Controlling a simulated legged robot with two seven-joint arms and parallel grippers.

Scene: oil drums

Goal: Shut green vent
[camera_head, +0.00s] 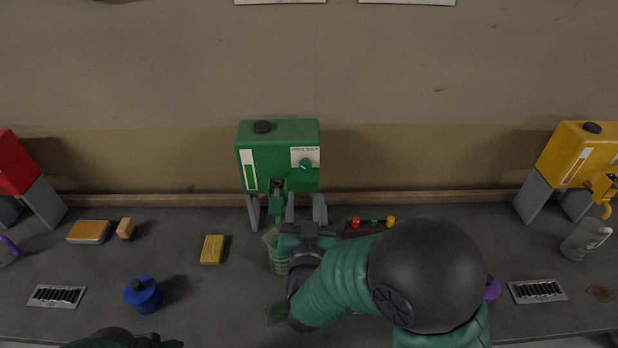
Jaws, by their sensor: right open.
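The green drum (278,140) stands on grey legs at the back middle of the bench. My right gripper (305,210) is open, just below the drum's front near the tap, apart from the knob. A green measuring jug (278,262) is partly hidden beside it. My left gripper (150,341) barely shows at the bottom edge.
A red drum (14,165) stands left and a yellow drum (575,150) right. A yellow block (212,250), a sponge (89,232) and a blue canister (143,294) lie on the left bench. Small coloured caps (374,222) are right of the gripper. My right arm covers the front middle.

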